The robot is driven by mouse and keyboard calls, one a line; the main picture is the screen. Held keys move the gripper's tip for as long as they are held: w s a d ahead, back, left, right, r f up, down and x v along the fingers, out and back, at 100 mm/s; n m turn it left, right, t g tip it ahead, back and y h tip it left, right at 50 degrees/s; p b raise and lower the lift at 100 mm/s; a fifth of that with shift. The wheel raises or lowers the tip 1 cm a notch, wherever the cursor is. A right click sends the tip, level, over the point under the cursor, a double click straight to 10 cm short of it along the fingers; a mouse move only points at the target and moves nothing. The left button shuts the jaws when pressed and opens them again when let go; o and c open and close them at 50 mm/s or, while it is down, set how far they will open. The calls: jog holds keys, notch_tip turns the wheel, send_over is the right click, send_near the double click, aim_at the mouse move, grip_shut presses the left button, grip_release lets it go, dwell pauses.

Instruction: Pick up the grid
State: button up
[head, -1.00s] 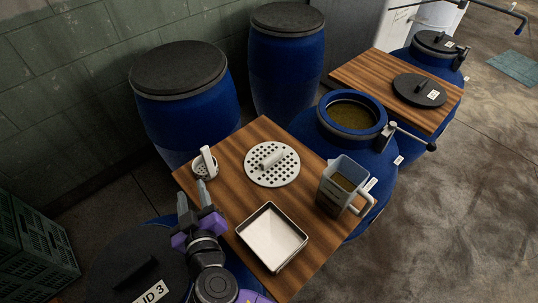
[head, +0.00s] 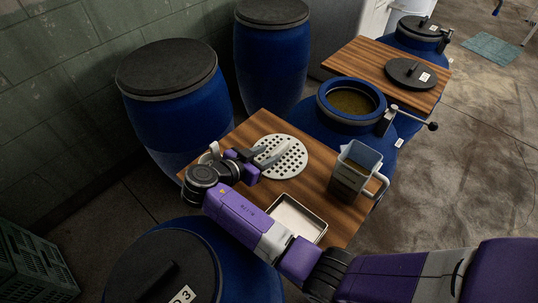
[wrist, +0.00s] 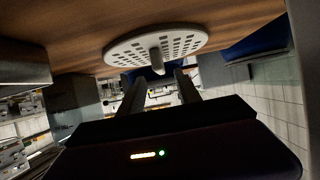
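The grid is a round white perforated plate (head: 294,165) with a raised handle, lying flat on the wooden table (head: 333,188). My gripper (head: 277,152) is over the grid's left part in the head view, and its fingers partly hide the plate and handle. In the wrist view the grid (wrist: 120,48) lies ahead of the fingers, with its handle (wrist: 156,62) pointing towards the gap between them. My gripper (wrist: 158,84) is open in the wrist view, with nothing held. Whether a finger touches the handle I cannot tell.
A grey jug with liquid (head: 352,172) stands right of the grid. A metal tray (head: 299,220) lies in front, partly behind my arm. A small white item (head: 213,150) is at the table's left. An open blue barrel (head: 325,110) stands behind.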

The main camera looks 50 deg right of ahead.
aim_at(278, 149)
jog(key=p+x, duration=0.2)
jog(key=x, duration=0.4)
jog(key=shift+d+r, duration=0.1)
jog(key=shift+r, duration=0.05)
jog(key=shift+d+f, duration=0.3)
jog(key=shift+d, duration=0.1)
grip_shut()
